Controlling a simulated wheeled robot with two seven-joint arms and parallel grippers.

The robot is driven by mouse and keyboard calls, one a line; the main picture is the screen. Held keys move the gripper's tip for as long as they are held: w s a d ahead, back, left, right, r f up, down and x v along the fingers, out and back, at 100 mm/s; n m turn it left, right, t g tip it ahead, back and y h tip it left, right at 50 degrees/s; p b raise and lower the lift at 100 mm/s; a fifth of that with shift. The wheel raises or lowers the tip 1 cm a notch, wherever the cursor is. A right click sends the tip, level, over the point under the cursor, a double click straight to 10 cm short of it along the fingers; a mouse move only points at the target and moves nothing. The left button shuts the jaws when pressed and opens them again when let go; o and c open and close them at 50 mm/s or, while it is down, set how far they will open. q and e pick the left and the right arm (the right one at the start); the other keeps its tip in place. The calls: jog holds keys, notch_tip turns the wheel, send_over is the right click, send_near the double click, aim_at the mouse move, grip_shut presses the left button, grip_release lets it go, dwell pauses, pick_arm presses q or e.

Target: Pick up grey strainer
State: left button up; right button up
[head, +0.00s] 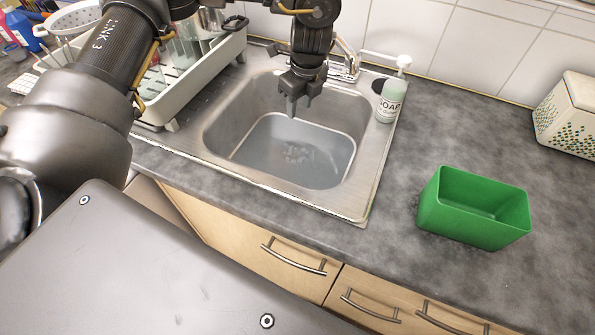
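The sink (222,137) holds cloudy greyish water, with a faint pale patch (297,153) near the middle of its floor. I cannot tell whether that patch is a strainer, a drain or foam. No clearly grey strainer can be made out. A pale bowl with holes (72,17), like a colander, stands at the far top left. My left gripper (300,107) points down over the back part of the sink, above the water. Its two fingers are apart with nothing seen between them. My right gripper is not in view.
A dish rack (205,78) with glassware stands left of the sink. A soap bottle (391,98) and the tap (347,62) are at the sink's back right. A green bin (470,222) and a patterned white container (568,115) stand on the right counter, with clear room between.

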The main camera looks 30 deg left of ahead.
pick_arm(q)
notch_tip(320, 180, down, 9)
jog(key=b, duration=0.6)
jog(key=shift+r, duration=0.2)
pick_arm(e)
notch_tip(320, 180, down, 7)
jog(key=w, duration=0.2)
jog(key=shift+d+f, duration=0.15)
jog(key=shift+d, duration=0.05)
pick_arm(q)
jog(key=shift+f, duration=0.15)
send_over(296, 151)
jog(key=shift+s+d+f, duration=0.15)
jog(key=shift+f, duration=0.75)
jog(key=shift+s+d+f, duration=0.1)
jog(key=shift+s+f, duration=0.05)
jog(key=shift+f, duration=0.75)
jog(key=shift+s+d+f, duration=0.15)
jog(key=shift+f, duration=0.75)
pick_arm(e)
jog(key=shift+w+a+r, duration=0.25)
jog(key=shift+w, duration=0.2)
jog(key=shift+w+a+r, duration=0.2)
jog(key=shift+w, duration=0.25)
